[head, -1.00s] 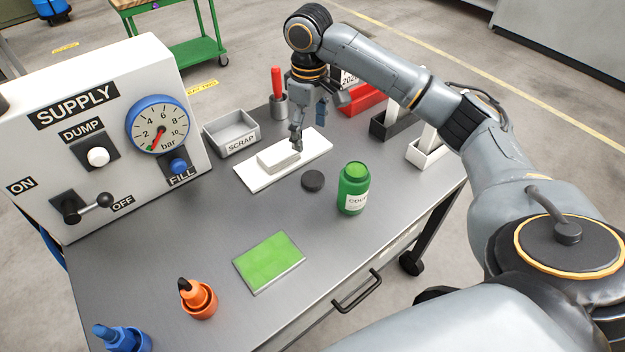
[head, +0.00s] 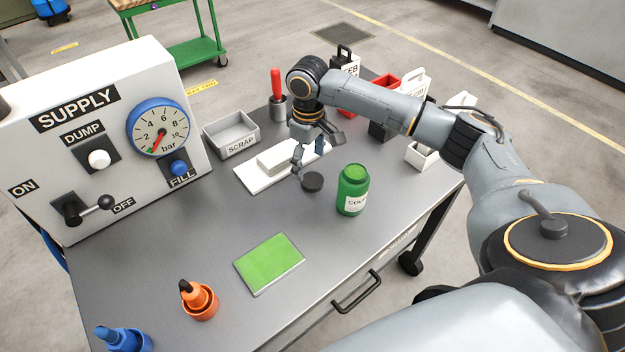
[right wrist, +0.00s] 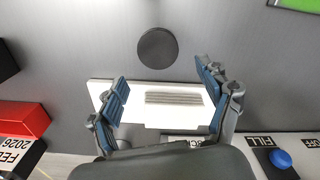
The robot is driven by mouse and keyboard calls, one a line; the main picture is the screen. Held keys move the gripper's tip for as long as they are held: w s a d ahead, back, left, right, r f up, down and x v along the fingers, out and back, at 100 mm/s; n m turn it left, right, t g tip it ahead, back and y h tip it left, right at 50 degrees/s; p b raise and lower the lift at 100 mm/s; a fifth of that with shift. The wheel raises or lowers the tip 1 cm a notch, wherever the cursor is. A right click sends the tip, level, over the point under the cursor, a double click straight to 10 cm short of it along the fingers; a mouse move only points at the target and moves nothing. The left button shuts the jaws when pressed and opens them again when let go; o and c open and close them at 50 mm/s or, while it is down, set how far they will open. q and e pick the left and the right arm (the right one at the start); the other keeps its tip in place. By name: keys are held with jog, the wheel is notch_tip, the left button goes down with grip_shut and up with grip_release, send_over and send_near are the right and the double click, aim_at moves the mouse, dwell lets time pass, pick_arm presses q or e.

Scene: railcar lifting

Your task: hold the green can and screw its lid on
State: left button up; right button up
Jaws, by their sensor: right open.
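The green can (head: 353,190) stands upright on the metal workbench, its label reading in part "COU". A dark round lid (head: 312,182) lies flat on the bench just left of the can. My right gripper (head: 312,165) is open and empty, above the bench and close behind the lid. In the right wrist view the lid (right wrist: 157,46) lies beyond the two spread fingers (right wrist: 165,100), roughly centred between them. The can is not in the right wrist view. My left gripper is not in view.
A white plate with a block (head: 258,178) lies under and left of my right gripper. A scrap tray (head: 231,136), red-handled tool (head: 276,85) and supply panel (head: 100,130) stand to the left. A green pad (head: 269,263) lies in front. Bins stand behind right.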

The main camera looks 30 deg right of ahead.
aim_at(310, 178)
notch_tip(310, 178, down, 5)
jog(key=shift+f+p, duration=0.1)
jog(key=shift+p, duration=0.45)
jog(key=c, duration=1)
